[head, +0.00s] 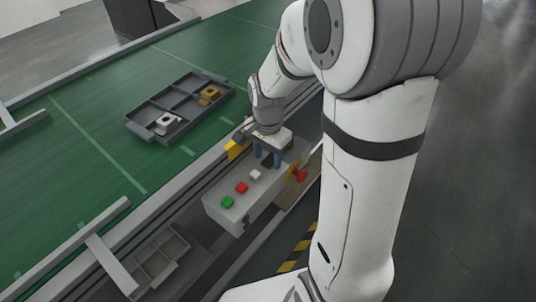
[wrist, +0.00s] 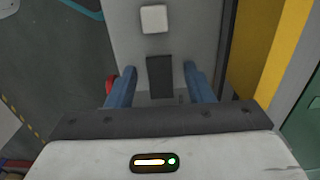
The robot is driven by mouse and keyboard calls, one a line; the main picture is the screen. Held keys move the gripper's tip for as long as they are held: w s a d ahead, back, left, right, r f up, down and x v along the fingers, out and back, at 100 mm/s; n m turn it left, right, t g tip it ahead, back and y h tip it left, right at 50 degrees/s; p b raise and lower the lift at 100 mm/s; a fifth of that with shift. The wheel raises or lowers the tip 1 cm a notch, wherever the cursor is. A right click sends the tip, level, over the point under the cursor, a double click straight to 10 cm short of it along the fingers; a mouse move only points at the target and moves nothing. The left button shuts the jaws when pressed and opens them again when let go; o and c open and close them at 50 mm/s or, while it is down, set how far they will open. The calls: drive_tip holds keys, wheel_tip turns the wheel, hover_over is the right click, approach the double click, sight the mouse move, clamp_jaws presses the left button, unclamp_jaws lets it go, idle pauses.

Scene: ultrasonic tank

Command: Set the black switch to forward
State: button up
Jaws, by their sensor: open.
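The black switch (wrist: 160,77) shows in the wrist view as a dark upright rectangle on the grey control box (wrist: 122,45). My gripper (wrist: 160,80) has its two blue fingers apart, one on each side of the switch, with nothing held. In the head view my gripper (head: 267,158) points down over the far end of the control box (head: 222,212), and the switch is mostly hidden between the fingers. I cannot tell which setting the switch is in, nor whether the fingers touch it.
A white button (head: 255,174), a red button (head: 241,188) and a green button (head: 227,202) line the box top. The green conveyor (head: 80,150) carries a dark tray (head: 150,112) with two parts.

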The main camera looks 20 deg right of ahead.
drive_tip(key=c, duration=1)
drive_tip(key=shift+w+d+r+g+y+p, duration=0.2)
drive_tip(key=shift+g+y+p, duration=0.35)
drive_tip(key=shift+p, duration=0.4)
drive_tip(key=shift+w+d+f+g+y+p, duration=0.15)
drive_tip(key=shift+g+y+p, duration=0.3)
drive_tip(key=shift+y, duration=0.4)
drive_tip(key=o, duration=1)
drive_tip(key=v, duration=0.7)
drive_tip(key=shift+d+r, duration=0.1)
drive_tip(key=shift+r, duration=0.3)
